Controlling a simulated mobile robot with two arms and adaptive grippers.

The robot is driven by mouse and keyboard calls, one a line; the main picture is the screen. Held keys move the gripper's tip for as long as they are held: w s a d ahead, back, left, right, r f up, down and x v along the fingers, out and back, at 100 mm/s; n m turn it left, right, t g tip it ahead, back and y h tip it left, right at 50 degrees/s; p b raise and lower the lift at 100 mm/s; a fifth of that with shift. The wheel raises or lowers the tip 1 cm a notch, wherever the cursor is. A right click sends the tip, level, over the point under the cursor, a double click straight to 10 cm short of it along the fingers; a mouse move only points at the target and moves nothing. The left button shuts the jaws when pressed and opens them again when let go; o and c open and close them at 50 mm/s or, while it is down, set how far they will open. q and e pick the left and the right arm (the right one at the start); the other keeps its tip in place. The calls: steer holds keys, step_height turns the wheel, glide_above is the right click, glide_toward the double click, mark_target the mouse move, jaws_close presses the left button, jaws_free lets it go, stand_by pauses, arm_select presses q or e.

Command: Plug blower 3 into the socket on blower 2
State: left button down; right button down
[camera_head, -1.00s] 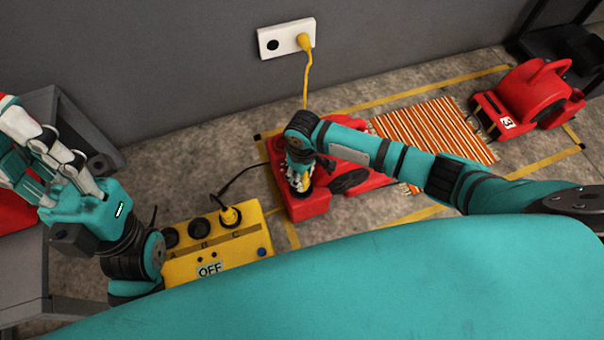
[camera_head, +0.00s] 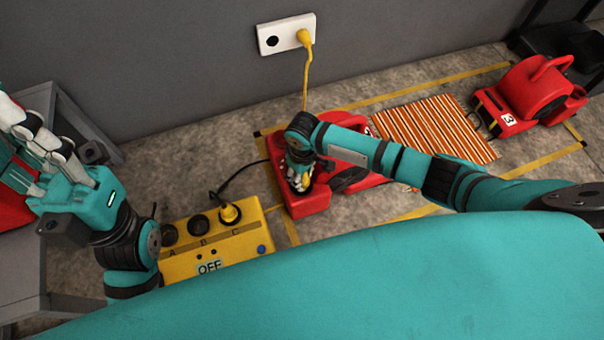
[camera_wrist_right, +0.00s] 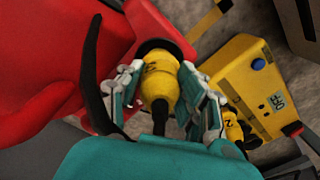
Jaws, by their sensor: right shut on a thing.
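Blower 3 (camera_head: 530,92), red with a "3" label, stands at the far right. Blower 2 (camera_head: 312,203), also red, lies under my right arm; its label is mostly covered. My right gripper (camera_head: 299,178) is shut on a yellow plug (camera_wrist_right: 160,82) with a dark mark, its black cord at the near end. In the right wrist view, my right gripper (camera_wrist_right: 164,95) holds the plug's far end at the dark round socket (camera_wrist_right: 152,46) on the red body; how deep it sits is hidden. My left gripper (camera_head: 38,150) is open and empty at the left.
A yellow box (camera_head: 230,250) marked A, B, C and "OFF" has a yellow plug (camera_head: 230,213) in C. A white wall outlet (camera_head: 286,36) holds another yellow plug. A striped rug (camera_head: 435,130) lies between the blowers. A grey bench (camera_head: 80,120) stands left.

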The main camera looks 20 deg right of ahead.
steer(key=shift+f+b, duration=0.3)
steer(key=shift+f, duration=0.45)
steer(key=c, duration=0.8)
jaws_free()
steer(key=shift+o, duration=0.2)
step_height(320, 180, up, 12)
steer(key=shift+w+d+r, duration=0.1)
steer(key=shift+d, duration=0.05)
